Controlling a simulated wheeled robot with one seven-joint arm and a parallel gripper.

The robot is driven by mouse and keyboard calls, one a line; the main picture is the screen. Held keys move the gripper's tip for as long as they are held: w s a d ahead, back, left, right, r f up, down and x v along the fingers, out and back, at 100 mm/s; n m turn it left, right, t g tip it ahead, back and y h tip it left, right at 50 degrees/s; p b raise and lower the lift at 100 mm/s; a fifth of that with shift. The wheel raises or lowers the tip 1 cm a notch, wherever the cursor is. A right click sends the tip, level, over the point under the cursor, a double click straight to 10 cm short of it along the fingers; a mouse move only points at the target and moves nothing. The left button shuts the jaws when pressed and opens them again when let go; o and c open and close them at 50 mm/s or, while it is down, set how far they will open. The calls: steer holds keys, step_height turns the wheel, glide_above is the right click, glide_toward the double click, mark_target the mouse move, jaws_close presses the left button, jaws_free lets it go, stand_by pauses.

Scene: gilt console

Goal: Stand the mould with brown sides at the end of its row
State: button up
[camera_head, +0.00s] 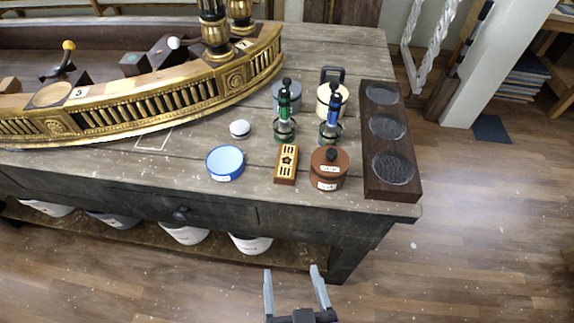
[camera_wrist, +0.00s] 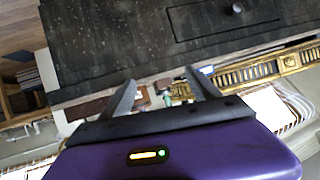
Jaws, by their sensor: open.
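A brown round lidded pot (camera_head: 328,169) with a black knob and a white label stands near the table's front edge. Left of it lies a brown-sided block (camera_head: 286,165) with a tan top, dark bars and a flower mark. I cannot tell which of the two is the mould. A cream pot (camera_head: 324,107) and a grey pot (camera_head: 287,92) stand farther back, partly hidden by a blue-topped tool (camera_head: 331,124) and a green-topped tool (camera_head: 285,122). My gripper (camera_head: 292,270) is open and empty, in front of the table; its fingers also show in the wrist view (camera_wrist: 160,78).
A dark wooden rack (camera_head: 376,188) with three round wells lies along the right edge. A blue dish (camera_head: 225,163) and a white knob-like piece (camera_head: 240,129) lie left. The gilt console (camera_head: 175,95) fills the back left. Table wood between console and dish is partly bare.

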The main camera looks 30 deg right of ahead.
steer(key=w+d+r+m+h, duration=0.1)
steer(key=w+d+m+h, duration=0.1)
steer(key=w, duration=0.9)
steer(key=g+h+b, duration=0.1)
steer(key=h, duration=0.1)
glide_toward(286, 163)
steer(key=shift+x, duration=0.95)
steer(key=p+x, duration=0.1)
steer(key=x, duration=0.5)
steer(key=shift+w+d, duration=0.25)
steer(key=shift+d, duration=0.05)
steer(key=shift+w+d+f, duration=0.15)
steer(key=shift+w+f, duration=0.1)
steer(key=shift+w, duration=0.05)
jaws_close()
steer(key=shift+r, duration=0.15)
